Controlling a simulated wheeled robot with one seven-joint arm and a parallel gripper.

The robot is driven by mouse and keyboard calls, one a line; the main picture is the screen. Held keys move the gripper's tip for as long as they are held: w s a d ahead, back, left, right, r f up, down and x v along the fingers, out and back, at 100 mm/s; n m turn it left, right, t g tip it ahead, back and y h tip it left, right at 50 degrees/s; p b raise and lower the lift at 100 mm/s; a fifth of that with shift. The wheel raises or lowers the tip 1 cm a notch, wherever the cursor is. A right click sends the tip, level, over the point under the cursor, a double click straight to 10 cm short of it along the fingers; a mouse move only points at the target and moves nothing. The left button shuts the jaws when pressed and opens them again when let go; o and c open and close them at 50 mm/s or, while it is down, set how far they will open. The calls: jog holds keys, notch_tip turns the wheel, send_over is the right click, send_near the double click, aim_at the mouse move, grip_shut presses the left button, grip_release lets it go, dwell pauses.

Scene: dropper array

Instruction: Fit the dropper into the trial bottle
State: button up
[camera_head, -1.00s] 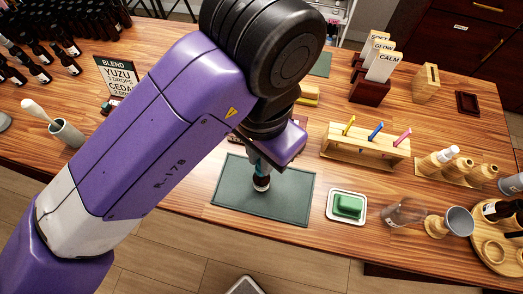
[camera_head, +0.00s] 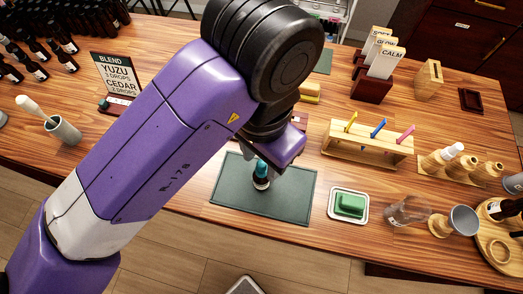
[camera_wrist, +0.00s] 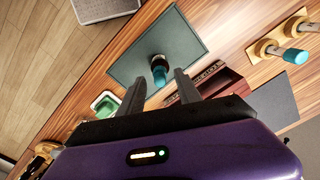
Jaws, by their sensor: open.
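The trial bottle (camera_head: 260,184) is small and dark with a pale label, and stands upright on the dark green mat (camera_head: 225,190). A teal dropper (camera_head: 261,168) sits on top of its neck, roughly in line with it. The wrist view also shows the teal dropper top (camera_wrist: 159,75) over the bottle, between and beyond my fingers. My gripper (camera_wrist: 158,83) is open and empty, apart from the dropper. How deeply the dropper is seated cannot be told.
Another teal-topped dropper (camera_wrist: 296,56) stands in a wooden holder in the wrist view. Right of the mat are a green block on a white tray (camera_head: 333,215), a glass beaker (camera_head: 405,212) and a wooden rack with coloured sticks (camera_head: 365,148). The mat around the bottle is clear.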

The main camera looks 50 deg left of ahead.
jog(key=shift+r, duration=3.9)
